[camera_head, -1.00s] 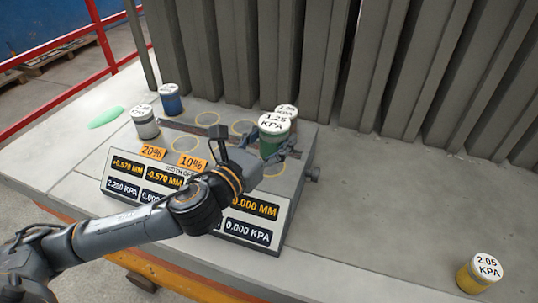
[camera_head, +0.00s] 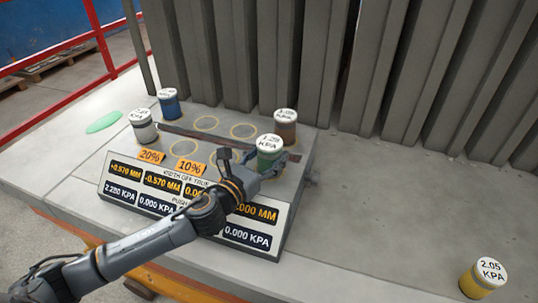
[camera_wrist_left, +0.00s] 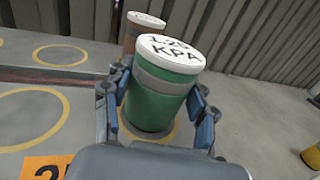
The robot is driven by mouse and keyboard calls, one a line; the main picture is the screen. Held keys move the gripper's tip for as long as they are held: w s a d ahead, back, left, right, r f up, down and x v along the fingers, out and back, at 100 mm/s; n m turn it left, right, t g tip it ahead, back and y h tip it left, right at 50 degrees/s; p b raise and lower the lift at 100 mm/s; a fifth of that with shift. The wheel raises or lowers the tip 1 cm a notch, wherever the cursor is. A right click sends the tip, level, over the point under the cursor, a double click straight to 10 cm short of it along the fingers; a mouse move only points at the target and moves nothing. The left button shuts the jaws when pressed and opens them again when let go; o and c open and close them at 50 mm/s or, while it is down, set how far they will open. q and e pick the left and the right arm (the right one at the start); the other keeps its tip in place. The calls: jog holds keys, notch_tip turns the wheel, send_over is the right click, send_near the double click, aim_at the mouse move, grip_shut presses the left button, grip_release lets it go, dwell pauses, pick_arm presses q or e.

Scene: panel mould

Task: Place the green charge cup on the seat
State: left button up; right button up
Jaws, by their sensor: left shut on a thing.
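The green charge cup (camera_head: 269,155) has a white lid marked 1.25 KPA and stands upright at the right side of the grey board. In the left wrist view the green cup (camera_wrist_left: 158,90) is between the two fingers of my left gripper (camera_wrist_left: 158,112). The gripper is shut on it. A yellow ring, the seat (camera_wrist_left: 165,135), shows partly under and behind the cup; I cannot tell whether the cup's base touches the board. In the head view my left gripper (camera_head: 265,170) comes in from the front left. My right gripper is not in view.
A brown cup (camera_head: 285,127) stands just behind the green one. A grey cup (camera_head: 143,127) and a blue cup (camera_head: 169,103) stand on the left. A yellow cup (camera_head: 482,278) stands far right. Empty rings (camera_head: 206,123) lie mid-board. Grey panels (camera_head: 300,50) rise behind.

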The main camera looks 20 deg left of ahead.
pick_arm(q)
jog(key=shift+f, duration=0.1)
jog(key=o, duration=1.3)
jog(key=shift+o, duration=1)
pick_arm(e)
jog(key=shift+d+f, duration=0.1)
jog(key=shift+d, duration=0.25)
